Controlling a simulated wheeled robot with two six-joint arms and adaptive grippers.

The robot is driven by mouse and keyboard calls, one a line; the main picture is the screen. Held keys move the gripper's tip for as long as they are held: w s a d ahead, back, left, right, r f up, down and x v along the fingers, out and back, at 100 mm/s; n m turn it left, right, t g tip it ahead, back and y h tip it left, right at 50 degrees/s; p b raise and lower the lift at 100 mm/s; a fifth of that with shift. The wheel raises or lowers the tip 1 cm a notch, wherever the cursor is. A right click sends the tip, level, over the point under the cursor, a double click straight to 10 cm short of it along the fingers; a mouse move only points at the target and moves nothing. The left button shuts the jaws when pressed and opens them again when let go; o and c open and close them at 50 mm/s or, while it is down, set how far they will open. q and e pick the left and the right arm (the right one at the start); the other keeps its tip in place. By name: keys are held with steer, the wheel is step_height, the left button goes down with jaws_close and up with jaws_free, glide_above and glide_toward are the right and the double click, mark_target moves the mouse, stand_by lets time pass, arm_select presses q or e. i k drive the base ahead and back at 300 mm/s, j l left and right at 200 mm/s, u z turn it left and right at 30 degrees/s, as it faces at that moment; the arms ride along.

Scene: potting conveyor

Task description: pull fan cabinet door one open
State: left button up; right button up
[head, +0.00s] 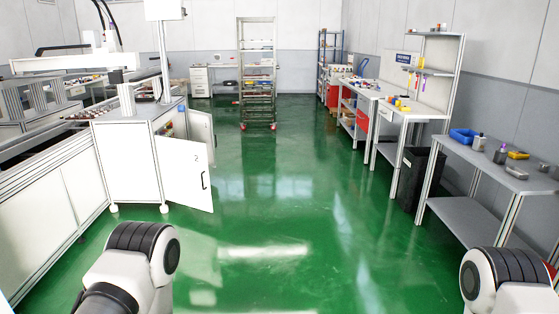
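A white cabinet (128,165) with a grey top stands at the left. A white door (186,178) marked "2", with a black handle (204,180), stands swung out from its right side. Behind it a second white door panel (201,130) also stands out from the cabinet; I see no number on it, so I cannot tell whether it is door one. Part of the cabinet's inside shows between the panels. My left and right arms show only at the bottom corners, well short of the cabinet. Neither gripper is in view.
A conveyor line (50,165) runs along the left. A tall rack trolley (257,80) stands at the back. Workbenches (490,165) and a black bin (421,178) line the right side. The green floor (300,200) in the middle is clear.

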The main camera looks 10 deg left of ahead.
mark_target(200, 124)
steer(key=i, duration=2.5)
steer(key=i+u, duration=0.1)
steer(key=i, duration=1.15)
steer(key=i+l, duration=0.1)
steer(key=i, duration=1.1)
steer(key=i+l, duration=0.1)
steer(key=i, duration=1.15)
steer(key=i+u, duration=0.45)
steer(key=i+l+u, duration=0.25)
steer(key=u, duration=0.2)
steer(key=i+l+u, duration=0.7)
steer(key=l+u, duration=0.25)
steer(key=i+l+u, duration=0.1)
steer(key=i, duration=0.3)
steer(key=i+l+u, duration=0.1)
steer(key=i+l, duration=0.15)
steer(key=i, duration=0.2)
steer(key=i+l+u, duration=0.15)
steer(key=i, duration=0.25)
steer(key=i+l+z, duration=0.15)
steer(key=i, duration=0.75)
